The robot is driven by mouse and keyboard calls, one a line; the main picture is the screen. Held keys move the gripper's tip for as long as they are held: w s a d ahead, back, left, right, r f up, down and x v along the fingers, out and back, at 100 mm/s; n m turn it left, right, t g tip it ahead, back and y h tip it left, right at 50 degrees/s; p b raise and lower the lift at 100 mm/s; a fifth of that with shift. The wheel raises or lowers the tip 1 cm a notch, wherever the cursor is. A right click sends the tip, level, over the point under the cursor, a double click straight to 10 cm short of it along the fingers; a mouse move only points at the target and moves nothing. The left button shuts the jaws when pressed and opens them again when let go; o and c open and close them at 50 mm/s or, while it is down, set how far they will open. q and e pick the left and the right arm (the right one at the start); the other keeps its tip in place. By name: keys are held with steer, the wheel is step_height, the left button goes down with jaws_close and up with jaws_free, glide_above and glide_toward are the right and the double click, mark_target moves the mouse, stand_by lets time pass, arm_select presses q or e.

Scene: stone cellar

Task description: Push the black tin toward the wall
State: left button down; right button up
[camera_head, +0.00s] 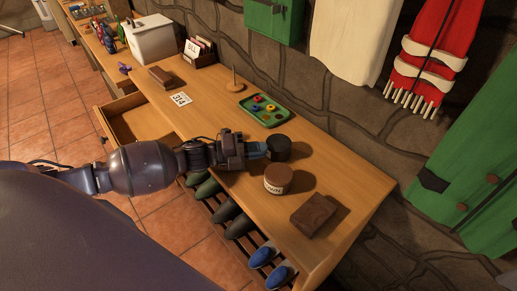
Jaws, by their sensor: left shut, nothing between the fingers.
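The black tin (280,148) stands upright on the wooden table (340,176), with bare tabletop between it and the stone wall (345,120). My left gripper (262,150) reaches in from the left, low over the table. Its fingers are shut and empty, with the tips at the tin's left side. I cannot tell whether they touch it. My right gripper is not in view.
A brown tin (278,180) and a brown block (313,216) stand nearer the table's right end. A green tray (264,111) with small coloured pieces and a wooden spindle (235,82) are behind my gripper. An open drawer (135,120) juts from the front.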

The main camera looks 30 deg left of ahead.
arm_select(q)
steer(key=w+b, duration=0.1)
steer(key=w, duration=0.2)
steer(key=w+b, duration=0.1)
steer(key=w, duration=0.3)
steer(key=w+d+b, duration=0.1)
steer(key=w, duration=0.2)
steer(key=shift+w+f, duration=0.15)
steer(key=shift+w, duration=0.55)
steer(key=shift+r, duration=0.2)
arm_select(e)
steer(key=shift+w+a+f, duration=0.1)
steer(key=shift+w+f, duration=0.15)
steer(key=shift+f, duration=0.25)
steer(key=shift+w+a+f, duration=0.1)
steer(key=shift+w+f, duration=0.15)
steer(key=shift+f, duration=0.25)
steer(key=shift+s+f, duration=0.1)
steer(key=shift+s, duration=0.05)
arm_select(q)
steer(key=shift+s, duration=0.15)
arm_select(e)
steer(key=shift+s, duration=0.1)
